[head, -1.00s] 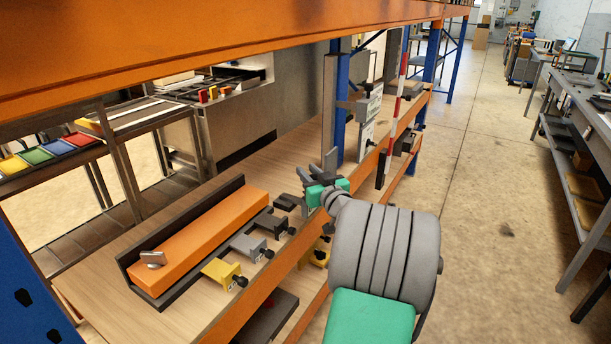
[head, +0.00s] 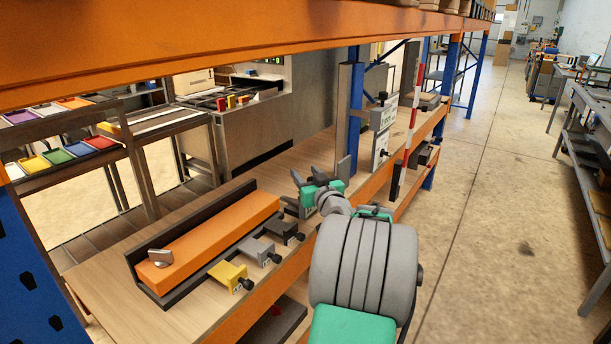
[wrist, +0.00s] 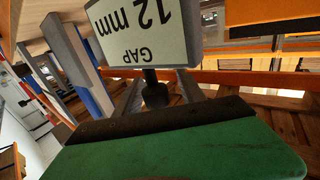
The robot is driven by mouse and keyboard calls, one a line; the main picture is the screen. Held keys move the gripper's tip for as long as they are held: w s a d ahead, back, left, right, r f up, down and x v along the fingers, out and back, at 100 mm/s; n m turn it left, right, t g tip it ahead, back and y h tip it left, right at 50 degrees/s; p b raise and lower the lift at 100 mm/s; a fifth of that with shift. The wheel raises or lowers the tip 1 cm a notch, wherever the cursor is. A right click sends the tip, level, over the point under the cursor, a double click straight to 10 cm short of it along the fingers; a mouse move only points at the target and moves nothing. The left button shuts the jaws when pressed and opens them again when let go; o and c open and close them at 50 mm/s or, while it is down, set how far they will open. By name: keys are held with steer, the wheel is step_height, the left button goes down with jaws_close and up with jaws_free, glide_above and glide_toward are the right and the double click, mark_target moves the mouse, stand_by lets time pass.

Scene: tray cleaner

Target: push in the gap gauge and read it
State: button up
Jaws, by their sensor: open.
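Three gap gauges with black knobs stand in a row on the wooden shelf: a yellow one (head: 228,276), a grey one (head: 257,249) and a dark one (head: 283,228). They are in front of an orange bar (head: 210,240) lying in a dark channel. My gripper (head: 293,193) is open, just beyond the dark gauge at the shelf's front edge. In the wrist view, a gauge label (wrist: 147,30) reads "12 mm GAP" upside down. Its black knob (wrist: 155,94) appears between my open fingers; contact cannot be told. Which gauge this is in the head view is unclear.
An orange rack beam (head: 220,45) crosses above the shelf. A blue post (head: 355,130) and a red-and-white pole (head: 415,110) stand beyond my gripper. A small silver piece (head: 160,258) rests on the orange bar. The aisle floor at right is clear.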

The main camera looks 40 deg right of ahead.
steer(key=v, duration=0.7)
steer(key=shift+s+a+b, duration=0.2)
steer(key=shift+s+b, duration=0.2)
steer(key=shift+b, duration=0.05)
stand_by(0.4)
